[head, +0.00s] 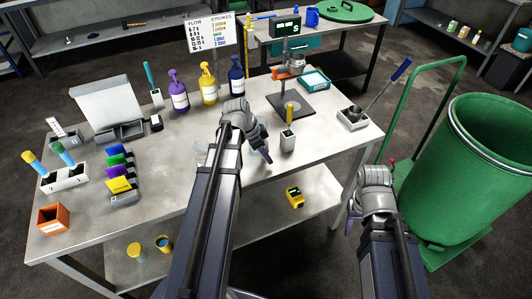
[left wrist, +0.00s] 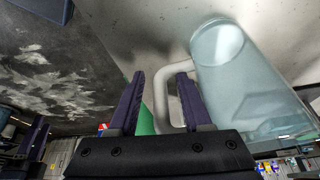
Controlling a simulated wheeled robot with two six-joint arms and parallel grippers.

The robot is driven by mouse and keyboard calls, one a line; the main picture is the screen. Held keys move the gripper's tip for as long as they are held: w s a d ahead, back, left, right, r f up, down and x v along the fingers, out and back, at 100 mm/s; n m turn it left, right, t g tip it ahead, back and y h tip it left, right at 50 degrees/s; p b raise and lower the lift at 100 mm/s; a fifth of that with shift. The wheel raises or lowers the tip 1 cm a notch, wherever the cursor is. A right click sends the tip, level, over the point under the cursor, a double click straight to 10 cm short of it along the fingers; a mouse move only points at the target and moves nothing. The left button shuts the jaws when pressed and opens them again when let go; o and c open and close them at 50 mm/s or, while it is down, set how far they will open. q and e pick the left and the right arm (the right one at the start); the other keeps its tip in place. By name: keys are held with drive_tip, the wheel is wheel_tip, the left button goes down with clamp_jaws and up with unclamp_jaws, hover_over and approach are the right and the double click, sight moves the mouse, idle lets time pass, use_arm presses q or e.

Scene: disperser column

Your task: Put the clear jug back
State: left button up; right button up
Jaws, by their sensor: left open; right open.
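The clear jug (head: 200,154) stands on the workbench, partly hidden behind my left arm in the head view. In the left wrist view the pale blue see-through jug (left wrist: 245,80) is at the right, with its whitish handle (left wrist: 162,95) facing my fingers. My left gripper (head: 264,154) is over the bench, to the right of the jug. Its fingers (left wrist: 162,100) are open; the handle shows between and behind them, and I see no grip on it. My right gripper (head: 375,182) is in front of the bench's right end, its fingers mostly hidden.
Purple, yellow and navy pump bottles (head: 209,83) stand behind my left gripper. Colored scoops (head: 120,175) lie left. A green bin (head: 475,155) stands right of the bench.

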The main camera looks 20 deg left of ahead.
use_arm(q)
drive_tip(key=shift+r, duration=0.1)
drive_tip(key=shift+s+a+r+p, duration=0.1)
drive_tip(key=shift+r+p, duration=0.4)
drive_tip(key=shift+p, duration=0.1)
drive_tip(key=p+v, duration=1)
drive_tip(key=v, duration=0.1)
drive_tip(key=s+d+n+g+y, duration=0.1)
drive_tip(key=s+d+n, duration=0.1)
drive_tip(key=d, duration=0.6)
drive_tip(key=s+d+f+n+g+y, duration=0.1)
drive_tip(key=s+d+n+y, duration=0.1)
drive_tip(key=s+d, duration=0.3)
drive_tip(key=s+d+n+g+y, duration=0.1)
drive_tip(key=s+d+n, duration=0.1)
drive_tip(key=d, duration=1.1)
drive_tip(key=shift+s+f+y, duration=0.25)
drive_tip(key=shift+s+y, duration=0.15)
drive_tip(key=shift+s, duration=0.5)
